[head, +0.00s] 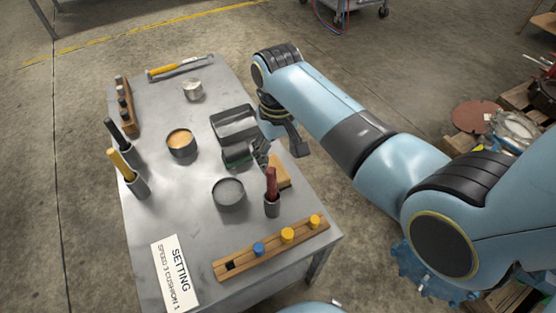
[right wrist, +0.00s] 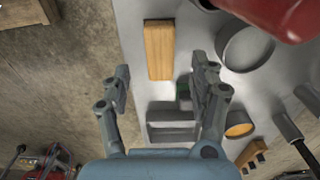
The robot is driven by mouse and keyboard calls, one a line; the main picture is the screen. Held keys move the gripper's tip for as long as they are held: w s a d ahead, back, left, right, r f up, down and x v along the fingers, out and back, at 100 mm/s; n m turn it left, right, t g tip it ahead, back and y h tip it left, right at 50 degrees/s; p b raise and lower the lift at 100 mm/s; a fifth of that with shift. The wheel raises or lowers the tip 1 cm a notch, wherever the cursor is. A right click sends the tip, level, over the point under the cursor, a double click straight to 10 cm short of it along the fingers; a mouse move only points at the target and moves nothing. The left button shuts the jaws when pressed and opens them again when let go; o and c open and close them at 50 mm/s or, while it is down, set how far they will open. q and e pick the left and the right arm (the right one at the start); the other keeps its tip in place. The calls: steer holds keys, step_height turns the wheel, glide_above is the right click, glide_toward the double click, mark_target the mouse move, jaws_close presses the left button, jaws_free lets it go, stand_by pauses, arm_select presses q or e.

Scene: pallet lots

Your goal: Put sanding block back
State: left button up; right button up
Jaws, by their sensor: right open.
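A plain wooden block (head: 283,171) lies on the grey table near its right edge. It also shows in the right wrist view (right wrist: 158,50), flat and ahead of my fingertips. A dark grey and green piece (head: 237,157) sits beside a grey open tray (head: 235,121); I cannot tell which of these is the sanding block. My right gripper (head: 277,151) is open and empty above the table's right side, between the tray and the wooden block. In the wrist view its fingers (right wrist: 163,80) stand wide apart. My left gripper is out of view.
A dark cup with a red-handled tool (head: 271,186) stands close to the wooden block.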

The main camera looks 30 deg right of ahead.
mark_target(279, 171)
step_height(279, 171, up, 5)
steer(key=shift+f+p, duration=0.1)
steer(key=shift+p, duration=0.45)
steer(key=shift+s, duration=0.15)
steer(key=s+d+r+n+t, duration=0.1)
steer(key=s+d+r+t, duration=0.15)
steer(key=s+r, duration=0.6)
steer(key=s+d+r+n+t, duration=0.1)
steer(key=s+d+r, duration=0.2)
steer(key=s, duration=1)
steer(key=s+d+f+g+h, duration=0.1)
steer(key=s+f, duration=0.1)
steer(key=f, duration=1.1)
steer(key=s+d+f+g, duration=0.1)
steer(key=f, duration=1.2)
steer(key=s+d+f+m, duration=0.1)
steer(key=s+f, duration=1.4)
steer(key=s, duration=0.4)
steer(key=shift+d+f+g, duration=0.2)
steer(key=shift+f+g, duration=0.1)
steer(key=shift+g, duration=0.15)
